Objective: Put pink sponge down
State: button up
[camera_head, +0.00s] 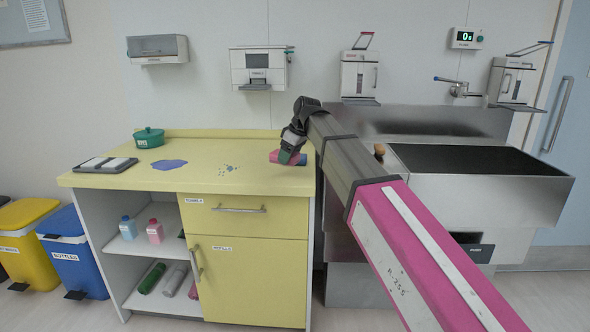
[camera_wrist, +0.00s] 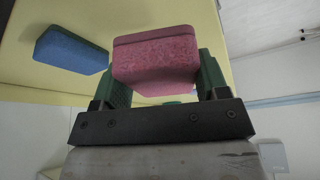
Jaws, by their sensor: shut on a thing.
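The pink sponge (camera_wrist: 156,60) sits between the two green fingers of my gripper (camera_wrist: 160,85) in the wrist view. In the head view my gripper (camera_head: 291,156) points down over the right end of the yellow counter (camera_head: 215,183). There the pink sponge (camera_head: 274,157) shows at its left side, partly hidden by the fingers. I cannot tell whether the sponge touches the counter. A blue sponge (camera_wrist: 71,50) lies on the counter beside the pink one, apart from it in the wrist view. It also shows at the gripper's right in the head view (camera_head: 303,160).
A blue puddle (camera_head: 169,164) and small dark spots (camera_head: 229,169) mark the counter's middle. A green lidded pot (camera_head: 149,138) and a dark tray (camera_head: 83,168) with white pads stand at the left. A metal sink (camera_head: 470,180) adjoins at the right. The counter's front strip is clear.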

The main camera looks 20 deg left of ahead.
aim_at(292, 175)
jog(key=w+f, duration=0.1)
jog(key=w+d+f, duration=0.1)
jog(key=w, duration=0.1)
jog(key=shift+w+f, duration=0.1)
jog(key=shift+w, duration=0.05)
jog(key=shift+d+f, duration=0.1)
jog(key=shift+f, duration=1.85)
jog(key=shift+f, duration=0.15)
jog(key=o, duration=0.9)
jog(key=v, duration=1.2)
